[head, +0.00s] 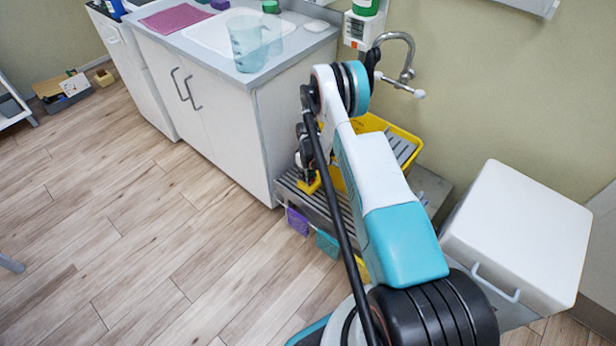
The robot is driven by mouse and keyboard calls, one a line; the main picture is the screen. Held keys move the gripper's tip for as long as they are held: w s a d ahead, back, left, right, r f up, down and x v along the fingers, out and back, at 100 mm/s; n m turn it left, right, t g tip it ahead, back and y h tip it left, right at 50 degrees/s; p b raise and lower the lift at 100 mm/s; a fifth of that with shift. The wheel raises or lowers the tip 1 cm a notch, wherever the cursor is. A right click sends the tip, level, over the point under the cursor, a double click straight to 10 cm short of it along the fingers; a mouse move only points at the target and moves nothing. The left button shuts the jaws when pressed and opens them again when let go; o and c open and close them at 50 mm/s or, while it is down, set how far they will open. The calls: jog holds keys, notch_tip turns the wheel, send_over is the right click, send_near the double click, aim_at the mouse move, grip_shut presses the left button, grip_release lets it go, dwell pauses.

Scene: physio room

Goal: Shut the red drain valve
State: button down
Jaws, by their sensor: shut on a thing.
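No red drain valve can be made out in the head view; my arm hides part of the floor sink area. My gripper (309,178) points down over the slatted metal grate (335,212), beside the right end of the white cabinet. It is shut on a small yellow piece (309,187) at its fingertips, just above or at the grate. What this piece belongs to is too small to tell. A yellow tub (402,135) stands behind my arm, partly hidden by it.
The white cabinet (235,130) bears a sink and a clear blue jug (247,45). A curved metal tap (408,62) projects from the wall. A white lidded bin (515,225) stands at right. Purple (298,221) and teal (327,243) pieces hang at the grate's front.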

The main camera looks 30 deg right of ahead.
jog(key=c, duration=1.5)
grip_release()
jog(key=shift+r, duration=0.1)
notch_tip(320, 180, up, 12)
jog(key=shift+f, duration=0.1)
